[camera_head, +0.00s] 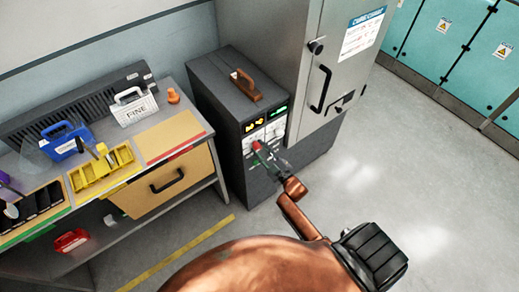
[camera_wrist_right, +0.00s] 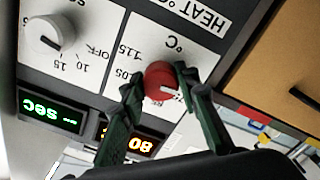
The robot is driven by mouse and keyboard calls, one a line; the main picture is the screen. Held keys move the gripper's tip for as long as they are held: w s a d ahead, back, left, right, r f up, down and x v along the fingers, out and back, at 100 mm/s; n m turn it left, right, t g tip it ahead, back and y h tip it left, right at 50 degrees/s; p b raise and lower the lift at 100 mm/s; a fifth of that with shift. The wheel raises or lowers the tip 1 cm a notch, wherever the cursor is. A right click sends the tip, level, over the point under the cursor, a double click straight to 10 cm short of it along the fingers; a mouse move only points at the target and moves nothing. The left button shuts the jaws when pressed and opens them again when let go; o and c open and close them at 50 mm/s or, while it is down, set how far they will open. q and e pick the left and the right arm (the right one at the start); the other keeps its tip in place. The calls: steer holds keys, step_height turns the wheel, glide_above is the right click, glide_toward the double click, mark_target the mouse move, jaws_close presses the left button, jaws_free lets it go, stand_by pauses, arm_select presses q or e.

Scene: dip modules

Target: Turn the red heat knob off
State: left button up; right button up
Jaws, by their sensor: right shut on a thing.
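The red heat knob (camera_wrist_right: 161,81) sits on a white dial plate marked HEAT °C in the right wrist view, which shows the panel upside down. My right gripper (camera_wrist_right: 160,88) has its two dark green fingers on either side of the knob, shut on it. A pale pointer mark shows on the knob's face. In the head view the red knob (camera_head: 256,145) shows at the tip of my right gripper (camera_head: 262,150), on the front of the dark grey control unit (camera_head: 225,110). My left gripper is not in view.
A white timer knob (camera_wrist_right: 43,35) is beside the heat dial, with green and orange displays (camera_wrist_right: 52,115) near. A grey cabinet (camera_head: 325,60) stands right of the unit. A bench (camera_head: 200,120) with blue, white and yellow holders is at left.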

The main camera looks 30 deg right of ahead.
steer(key=shift+n, duration=0.6)
steer(key=o, duration=1.2)
steer(key=shift+c, duration=0.2)
steer(key=shift+s, duration=0.1)
steer(key=s, duration=1.1)
steer(key=shift+s+d, duration=0.4)
steer(key=shift+d, duration=0.05)
